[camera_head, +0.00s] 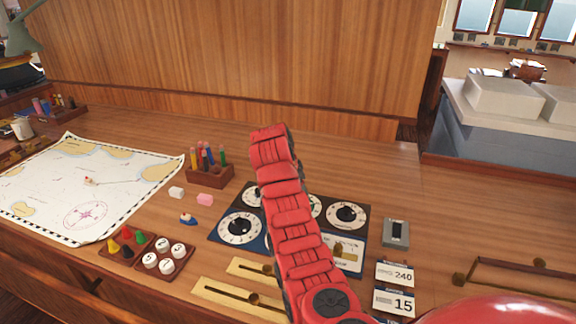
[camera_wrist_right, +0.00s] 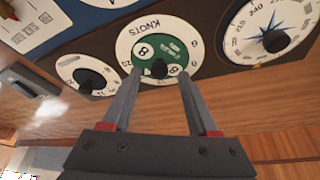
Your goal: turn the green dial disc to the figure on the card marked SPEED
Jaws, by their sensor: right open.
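The green dial disc (camera_wrist_right: 160,48) sits in a white dial marked KNOTS, upside down in the right wrist view. White windows on it show digits, one like an 8; a black knob (camera_wrist_right: 160,69) is at its middle. My right gripper (camera_wrist_right: 160,74) is open, its fingertips on either side of the knob; I cannot tell whether they touch. In the head view my red right arm hides the gripper and most of this dial; a strip of its white rim (camera_head: 317,206) shows. One card reads 15 (camera_head: 393,303), another 240 (camera_head: 394,274); their small labels are unreadable. My left gripper is out of view.
A compass dial (camera_wrist_right: 262,32) and a smaller dial (camera_wrist_right: 88,78) flank the green one. A grey switch box (camera_head: 396,233) stands right of the panel. Brass slotted plates (camera_head: 225,295), a pen holder (camera_head: 210,176) and a chart (camera_head: 130,170) lie around it.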

